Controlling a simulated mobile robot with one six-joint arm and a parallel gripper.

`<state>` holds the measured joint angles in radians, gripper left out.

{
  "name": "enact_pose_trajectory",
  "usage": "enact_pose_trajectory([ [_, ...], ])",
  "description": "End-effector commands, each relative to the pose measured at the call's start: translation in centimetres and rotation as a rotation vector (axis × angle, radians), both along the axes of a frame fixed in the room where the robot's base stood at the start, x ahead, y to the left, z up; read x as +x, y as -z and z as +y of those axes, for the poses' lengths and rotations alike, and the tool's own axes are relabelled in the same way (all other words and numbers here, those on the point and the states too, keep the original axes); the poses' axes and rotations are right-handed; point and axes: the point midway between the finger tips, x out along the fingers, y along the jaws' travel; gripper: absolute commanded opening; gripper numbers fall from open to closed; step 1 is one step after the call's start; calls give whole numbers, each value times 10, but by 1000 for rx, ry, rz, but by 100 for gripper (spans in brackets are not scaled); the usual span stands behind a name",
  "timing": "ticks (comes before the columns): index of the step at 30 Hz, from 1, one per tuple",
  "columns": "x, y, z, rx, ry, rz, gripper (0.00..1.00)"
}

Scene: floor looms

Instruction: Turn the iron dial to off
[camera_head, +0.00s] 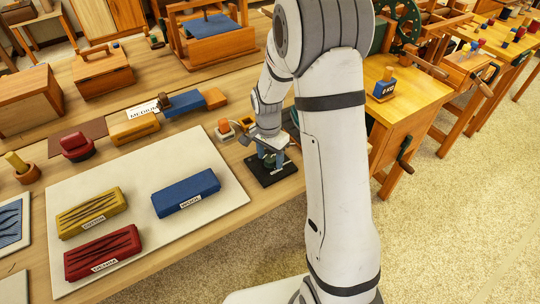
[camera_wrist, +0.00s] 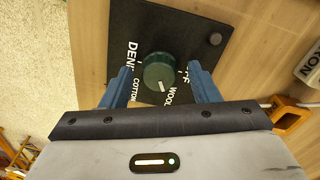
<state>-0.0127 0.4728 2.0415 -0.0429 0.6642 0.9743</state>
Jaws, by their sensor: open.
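The dark green round dial (camera_wrist: 160,70) sits on a black panel (camera_wrist: 143,25) in the wrist view. White labels read DENIM, COTTON and WOOL, with OFF partly hidden at the right. The dial's white mark points down in the picture, toward the WOOL side. My gripper (camera_wrist: 160,76) is open, with one blue finger on each side of the dial. I cannot tell whether either finger touches it. In the head view my gripper (camera_head: 270,152) points down over the black panel (camera_head: 276,178) at the table edge, mostly hiding the dial.
A small orange and white object (camera_head: 225,131) stands left of the panel. A pale board (camera_head: 135,210) holds blue (camera_head: 186,190), yellow (camera_head: 92,210) and red (camera_head: 103,252) labelled bundles. A wooden loom table (camera_head: 410,105) stands at the right, with open floor in front.

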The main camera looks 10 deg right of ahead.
Motion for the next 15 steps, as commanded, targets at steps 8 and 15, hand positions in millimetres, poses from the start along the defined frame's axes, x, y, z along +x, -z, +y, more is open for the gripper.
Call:
enact_pose_trajectory([
  [8, 0, 0, 0, 0, 0, 0, 46],
  [15, 0, 0, -1, 0, 1, 0, 27],
])
